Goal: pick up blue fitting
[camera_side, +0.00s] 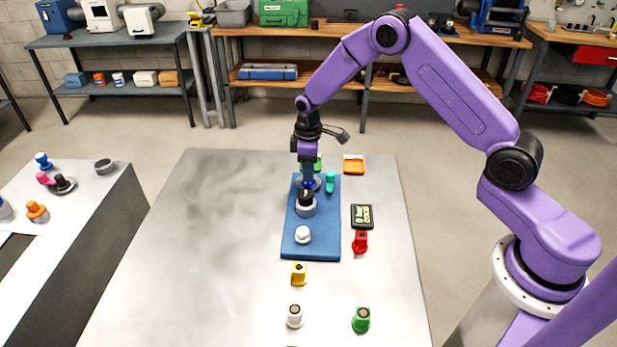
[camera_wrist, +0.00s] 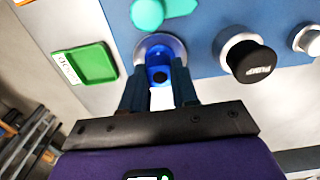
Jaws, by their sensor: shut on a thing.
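The blue fitting (camera_wrist: 158,73) is between the two fingertips of my gripper (camera_wrist: 160,90) in the wrist view. My gripper is shut on it. A grey ring (camera_wrist: 150,43) on the blue board (camera_wrist: 205,20) shows around and behind the fitting; I cannot tell whether the fitting is seated in it or just above it. In the side view my gripper (camera_side: 308,176) points down over the far part of the blue board (camera_side: 321,245), and a little of the blue fitting (camera_side: 309,185) shows below it.
A teal fitting (camera_wrist: 148,12) lies close to the ring. A black fitting (camera_wrist: 252,62) stands in another ring nearby. A green tray (camera_wrist: 84,63) is beside the board. Red (camera_side: 360,242), yellow (camera_side: 299,274) and green (camera_side: 361,320) fittings stand nearer. The table's left half is clear.

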